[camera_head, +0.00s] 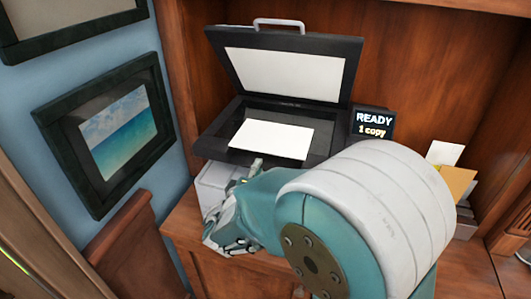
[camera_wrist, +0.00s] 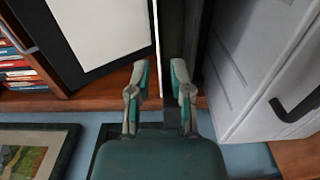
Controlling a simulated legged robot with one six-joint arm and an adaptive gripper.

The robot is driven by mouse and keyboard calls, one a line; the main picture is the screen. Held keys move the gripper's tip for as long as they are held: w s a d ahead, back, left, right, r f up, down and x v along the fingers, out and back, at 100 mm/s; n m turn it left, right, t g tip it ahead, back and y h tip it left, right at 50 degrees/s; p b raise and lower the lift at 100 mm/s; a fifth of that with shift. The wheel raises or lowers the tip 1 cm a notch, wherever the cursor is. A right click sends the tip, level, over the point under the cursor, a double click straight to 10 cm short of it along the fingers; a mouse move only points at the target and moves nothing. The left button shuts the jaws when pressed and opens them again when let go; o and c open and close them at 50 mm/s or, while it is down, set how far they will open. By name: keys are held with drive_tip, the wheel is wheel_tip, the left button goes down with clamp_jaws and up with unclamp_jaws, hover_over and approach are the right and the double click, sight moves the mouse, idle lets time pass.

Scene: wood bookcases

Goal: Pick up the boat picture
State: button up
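No boat shows on any picture in either view. A blank white sheet (camera_head: 272,138) lies on the bed of the open copier (camera_head: 323,144); its other face is hidden. In the wrist view a thin white strip (camera_wrist: 157,45), apparently this sheet nearly edge-on, runs up the middle.
The copier's lid (camera_head: 290,72) stands raised. A small screen (camera_head: 372,122) reads "READY 1 copy". A framed sea picture (camera_head: 118,133) hangs on the blue wall at left. Papers (camera_head: 453,180) stand at right. The wrist view shows books (camera_wrist: 14,70) and a framed landscape (camera_wrist: 20,157).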

sight(268, 146)
drive_tip(key=shift+x, duration=3.45)
clamp_jaws()
drive_tip(key=shift+r, duration=1.25)
drive_tip(key=s+a+r, duration=0.2)
drive_tip(key=s, duration=0.4)
drive_tip(key=s+a+r, duration=0.3)
drive_tip(key=s, duration=0.4)
drive_tip(key=shift+a, duration=0.15)
